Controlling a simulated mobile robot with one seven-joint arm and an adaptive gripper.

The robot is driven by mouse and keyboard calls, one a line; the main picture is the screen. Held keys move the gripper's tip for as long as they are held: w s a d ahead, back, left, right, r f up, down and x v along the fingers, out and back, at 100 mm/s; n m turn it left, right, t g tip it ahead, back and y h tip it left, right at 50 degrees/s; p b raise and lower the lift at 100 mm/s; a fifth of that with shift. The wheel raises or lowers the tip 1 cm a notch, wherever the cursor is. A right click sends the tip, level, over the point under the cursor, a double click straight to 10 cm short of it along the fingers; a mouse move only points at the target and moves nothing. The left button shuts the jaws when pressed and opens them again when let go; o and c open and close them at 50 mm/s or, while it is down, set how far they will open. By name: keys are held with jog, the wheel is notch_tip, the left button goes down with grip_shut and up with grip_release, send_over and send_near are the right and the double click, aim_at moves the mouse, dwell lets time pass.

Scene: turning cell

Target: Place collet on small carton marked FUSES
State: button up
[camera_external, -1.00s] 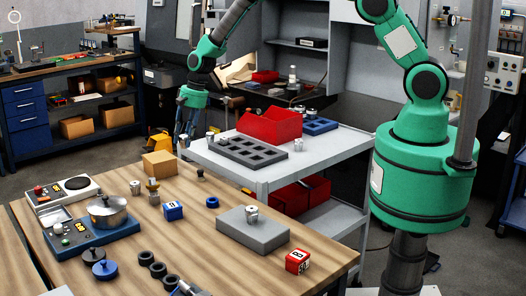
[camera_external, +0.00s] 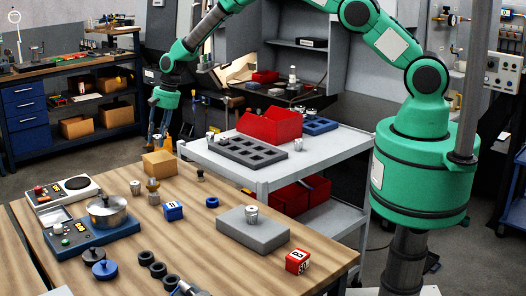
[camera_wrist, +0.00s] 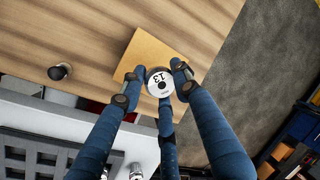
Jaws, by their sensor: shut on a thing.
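My gripper (camera_external: 157,147) has several blue-grey fingers and hangs at the far edge of the wooden table, by a small tan carton (camera_external: 159,163). In the wrist view my gripper (camera_wrist: 155,87) is shut on a round silver collet (camera_wrist: 159,82) with a face marked 13. The collet overlaps the near edge of the plain tan carton (camera_wrist: 150,52) in that view; I cannot tell the height between them. No FUSES lettering is readable on the carton.
A grey cart (camera_external: 215,158) with a slotted tray (camera_external: 252,152) stands behind.

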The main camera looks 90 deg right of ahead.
jog(key=shift+f, duration=0.15)
jog(key=shift+f+p, duration=0.35)
jog(key=shift+f, duration=1.25)
jog(key=shift+f, duration=0.15)
jog(key=o, duration=1.3)
jog(key=shift+c, duration=0.2)
jog(key=b+v, duration=0.1)
jog(key=v, duration=1.1)
